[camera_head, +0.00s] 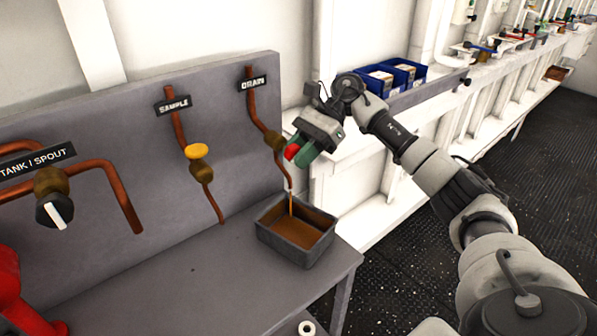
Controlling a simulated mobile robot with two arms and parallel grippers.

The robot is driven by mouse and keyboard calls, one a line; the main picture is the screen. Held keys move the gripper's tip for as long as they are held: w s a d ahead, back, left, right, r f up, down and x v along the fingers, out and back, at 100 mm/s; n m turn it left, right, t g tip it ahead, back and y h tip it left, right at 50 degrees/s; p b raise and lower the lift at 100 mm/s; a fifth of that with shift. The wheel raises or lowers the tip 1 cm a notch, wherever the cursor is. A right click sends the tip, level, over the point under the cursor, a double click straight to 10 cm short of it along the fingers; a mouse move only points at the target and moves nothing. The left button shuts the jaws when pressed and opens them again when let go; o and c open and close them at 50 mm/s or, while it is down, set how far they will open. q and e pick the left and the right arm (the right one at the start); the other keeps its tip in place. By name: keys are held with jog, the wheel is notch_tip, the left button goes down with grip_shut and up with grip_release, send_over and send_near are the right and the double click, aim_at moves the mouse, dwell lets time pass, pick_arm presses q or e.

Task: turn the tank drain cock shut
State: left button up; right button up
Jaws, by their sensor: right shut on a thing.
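The drain cock (275,141) is a brass body on the copper pipe below the DRAIN label (252,83). Its red handle (291,152) sticks out to the right of the body. My right gripper (302,148) is at the handle, its green-padded fingers shut on it and hiding part of it. A thin brown stream (291,204) runs from the pipe's end into a grey tray (283,251) holding brown liquid. My left gripper is not in view.
A SAMPLE cock with a yellow knob (197,151) and a TANK / SPOUT cock with a black-and-white knob (54,211) stand to the left. A red object (14,295) is at lower left. Blue bins (404,75) sit behind my right arm. The grey bench front is mostly clear.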

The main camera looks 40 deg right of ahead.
jog(key=y+b, duration=0.2)
jog(key=b, duration=0.1)
jog(key=f+y+b, duration=0.1)
jog(key=y+b, duration=0.1)
jog(key=b, duration=0.2)
jog(key=shift+a+f+y, duration=0.1)
jog(key=shift+y, duration=0.2)
jog(key=shift+r+y+b, duration=0.35)
jog(key=shift+y+b, duration=0.75)
jog(key=shift+b, duration=0.55)
jog(key=shift+a, duration=0.1)
jog(key=o, duration=0.9)
